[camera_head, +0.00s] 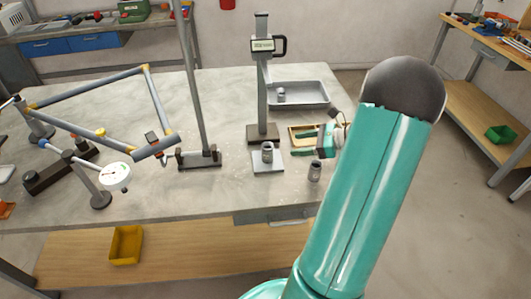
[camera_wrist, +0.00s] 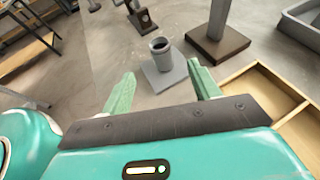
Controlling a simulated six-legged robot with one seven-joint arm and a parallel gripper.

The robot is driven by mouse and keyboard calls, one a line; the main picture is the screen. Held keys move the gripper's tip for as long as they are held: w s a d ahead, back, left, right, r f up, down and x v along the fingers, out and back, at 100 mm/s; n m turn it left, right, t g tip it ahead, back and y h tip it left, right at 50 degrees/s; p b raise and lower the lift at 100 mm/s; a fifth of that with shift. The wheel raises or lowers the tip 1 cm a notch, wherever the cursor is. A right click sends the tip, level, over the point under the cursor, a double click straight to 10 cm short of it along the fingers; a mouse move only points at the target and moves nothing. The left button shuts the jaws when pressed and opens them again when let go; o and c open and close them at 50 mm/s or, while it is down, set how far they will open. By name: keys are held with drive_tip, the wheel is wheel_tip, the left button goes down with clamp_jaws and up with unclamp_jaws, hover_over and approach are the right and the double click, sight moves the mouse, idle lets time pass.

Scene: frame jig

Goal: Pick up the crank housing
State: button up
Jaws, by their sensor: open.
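Grey metal cylinders stand on the table, and I cannot tell for certain which is the crank housing. One hollow, open-topped cylinder (camera_head: 267,152) stands upright on a flat grey plate (camera_head: 262,167); it also shows in the wrist view (camera_wrist: 160,48), ahead of and between my finger lines. A second cylinder (camera_head: 314,172) stands near the front table edge, below my gripper in the head view. A third (camera_head: 281,94) is in the grey tray. My gripper (camera_head: 295,142) is open and empty, pointing left. Its two green fingers show in the wrist view (camera_wrist: 161,72), apart from the cylinder.
A height gauge (camera_head: 262,80) on a brown base stands behind the plate. A shallow wooden box (camera_wrist: 262,70) lies beside my right finger in the wrist view. The grey tray (camera_head: 310,103) is further back. A bicycle-like frame jig (camera_head: 145,78) and dial gauge fill the left.

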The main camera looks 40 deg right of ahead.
sight(263, 149)
drive_tip(key=x, duration=1.3)
drive_tip(key=shift+w+a+f, duration=0.15)
drive_tip(key=shift+w+a, duration=0.1)
drive_tip(key=shift+c, duration=0.4)
drive_tip(key=c, duration=1.1)
